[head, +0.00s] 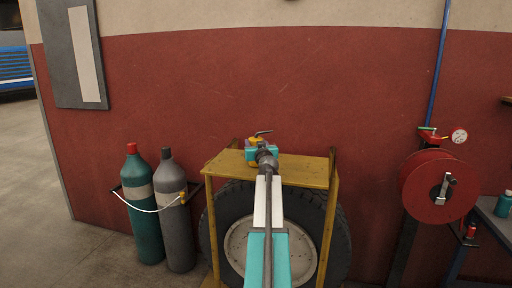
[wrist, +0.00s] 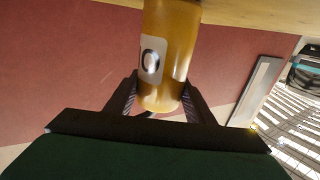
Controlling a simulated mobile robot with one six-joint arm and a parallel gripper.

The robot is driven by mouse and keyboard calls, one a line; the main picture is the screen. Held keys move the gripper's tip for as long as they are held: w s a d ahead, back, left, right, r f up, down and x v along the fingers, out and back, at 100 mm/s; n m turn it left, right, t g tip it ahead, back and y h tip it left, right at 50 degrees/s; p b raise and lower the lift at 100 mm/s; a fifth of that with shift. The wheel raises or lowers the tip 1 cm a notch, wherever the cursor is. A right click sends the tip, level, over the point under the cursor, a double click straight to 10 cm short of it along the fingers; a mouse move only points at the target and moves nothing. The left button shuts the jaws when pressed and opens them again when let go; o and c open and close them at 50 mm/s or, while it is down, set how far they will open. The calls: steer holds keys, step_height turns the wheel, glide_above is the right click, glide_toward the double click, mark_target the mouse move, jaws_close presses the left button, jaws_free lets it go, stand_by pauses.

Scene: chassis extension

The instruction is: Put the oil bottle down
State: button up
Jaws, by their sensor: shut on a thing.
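The oil bottle (wrist: 168,45) is amber with a pale label showing a dark "0". In the wrist view it stands between the two dark fingers of my gripper (wrist: 160,100), which is shut on it. In the head view my gripper (head: 262,150) is over the yellow stand top (head: 310,172), and a small yellow part of the bottle (head: 256,140) shows, mostly hidden by my gripper. In the wrist view the bottle reaches up to the yellow surface (wrist: 240,12) at the frame's top edge. I cannot tell whether it touches.
A tyre (head: 338,240) sits under the stand. A green gas cylinder (head: 143,215) and a grey one (head: 174,220) stand at the left. A red hose reel (head: 425,190) is at the right. The stand top looks clear on both sides of my gripper.

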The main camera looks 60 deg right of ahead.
mark_target(256, 137)
steer(key=shift+r+b, duration=0.3)
steer(key=shift+r, duration=1.25)
steer(key=w+a+r+b+v, duration=0.1)
steer(key=b+v, duration=0.2)
steer(key=v, duration=1.3)
steer(key=shift+r, duration=0.3)
